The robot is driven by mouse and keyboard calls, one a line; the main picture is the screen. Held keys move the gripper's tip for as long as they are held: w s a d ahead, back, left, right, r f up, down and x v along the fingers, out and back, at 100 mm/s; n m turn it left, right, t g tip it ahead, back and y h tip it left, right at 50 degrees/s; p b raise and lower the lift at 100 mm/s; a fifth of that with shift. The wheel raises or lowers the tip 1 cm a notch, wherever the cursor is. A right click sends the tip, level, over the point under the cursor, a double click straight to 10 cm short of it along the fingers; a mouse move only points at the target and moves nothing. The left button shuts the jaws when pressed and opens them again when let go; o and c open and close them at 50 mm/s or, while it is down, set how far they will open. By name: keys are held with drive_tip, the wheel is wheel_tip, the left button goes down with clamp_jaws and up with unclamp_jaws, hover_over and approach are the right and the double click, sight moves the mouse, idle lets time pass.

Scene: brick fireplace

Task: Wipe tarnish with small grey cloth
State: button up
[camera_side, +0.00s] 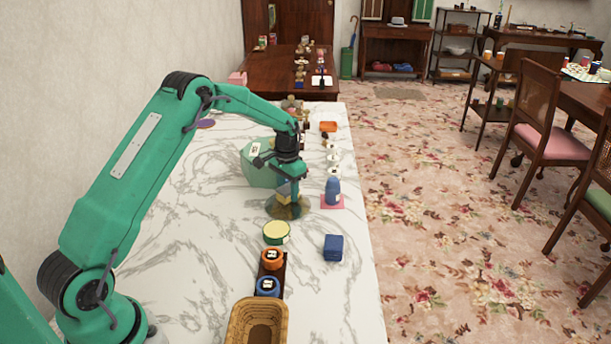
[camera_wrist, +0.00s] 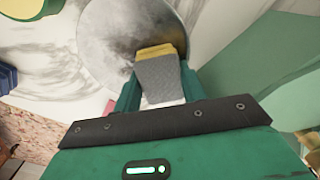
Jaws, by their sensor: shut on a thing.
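My gripper (camera_side: 287,201) reaches down over the marble table and is shut on a small grey cloth (camera_wrist: 159,77). The cloth looks like a grey pad with a yellow layer at its far edge, held between the two green fingers in the wrist view. Under it is a round metal plate (camera_wrist: 105,42), silvery with dark smudged tarnish near the cloth. In the side view the plate (camera_side: 299,210) shows as a brownish disc partly hidden by my gripper. The cloth is over the plate; I cannot tell whether it touches.
A round yellow-topped tin (camera_side: 276,233), a blue box (camera_side: 333,247) and a wicker basket (camera_side: 234,335) stand nearer the camera. A blue item (camera_side: 333,190) on a pink square is to the right. A green block (camera_side: 254,172) stands close behind my gripper.

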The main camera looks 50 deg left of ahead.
sight(286, 215)
drive_tip(key=shift+s+d, duration=2.7)
wheel_tip(286, 215, up, 8)
